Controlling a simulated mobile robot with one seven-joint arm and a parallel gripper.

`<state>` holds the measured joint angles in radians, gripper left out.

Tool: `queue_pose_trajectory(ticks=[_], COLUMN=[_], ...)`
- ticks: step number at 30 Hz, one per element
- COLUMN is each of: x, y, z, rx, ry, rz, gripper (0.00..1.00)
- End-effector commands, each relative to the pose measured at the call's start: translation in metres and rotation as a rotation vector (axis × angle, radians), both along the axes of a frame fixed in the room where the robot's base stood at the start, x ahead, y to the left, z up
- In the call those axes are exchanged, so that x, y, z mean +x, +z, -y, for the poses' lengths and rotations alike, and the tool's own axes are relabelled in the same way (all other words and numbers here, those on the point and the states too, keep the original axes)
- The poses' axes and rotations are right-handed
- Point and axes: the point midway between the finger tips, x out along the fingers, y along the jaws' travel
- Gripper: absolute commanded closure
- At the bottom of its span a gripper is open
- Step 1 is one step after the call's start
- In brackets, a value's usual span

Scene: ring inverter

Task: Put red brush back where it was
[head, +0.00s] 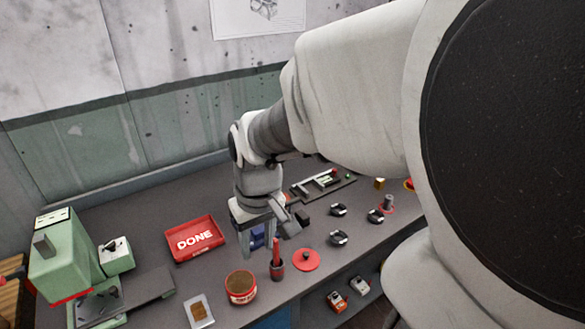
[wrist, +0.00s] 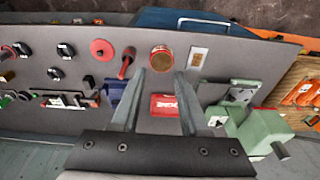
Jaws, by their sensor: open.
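The red brush (head: 276,248) stands upright on the grey bench, its red handle up and a darker, wider part at the bottom. I cannot tell if that part is its head or a holder. It shows in the wrist view (wrist: 126,64) left of the fingers. My gripper (head: 265,236) is open and empty above the bench, its fingers near the brush in the head view but apart from it in the wrist view (wrist: 157,78). A red-banded can (head: 241,288) with a golden-brown top stands left of the brush. A red disc (head: 306,260) lies to its right.
A red DONE tray (head: 194,238) lies behind the can. A green machine (head: 62,260) stands at the left. A small pale plate (head: 199,312) lies near the front edge. Dark ring-like parts (head: 338,238) and a black fixture (head: 322,184) are at the right. A blue object (head: 257,239) is behind my fingers.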

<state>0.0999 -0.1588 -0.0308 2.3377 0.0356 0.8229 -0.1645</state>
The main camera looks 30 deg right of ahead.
Motion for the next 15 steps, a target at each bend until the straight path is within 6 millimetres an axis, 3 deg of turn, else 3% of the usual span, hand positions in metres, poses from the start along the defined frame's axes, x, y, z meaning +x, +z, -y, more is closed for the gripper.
queue_pose_trajectory(ticks=[1,9,15], x=[-0.012,-0.064,-0.078], y=[0.073,0.09,0.09], z=[-0.01,-0.03,-0.033], rx=[-0.023,-0.016,-0.011], ry=[0.01,-0.009,-0.015], rz=[0.234,0.329,0.349], gripper=[0.56,0.56,0.56])
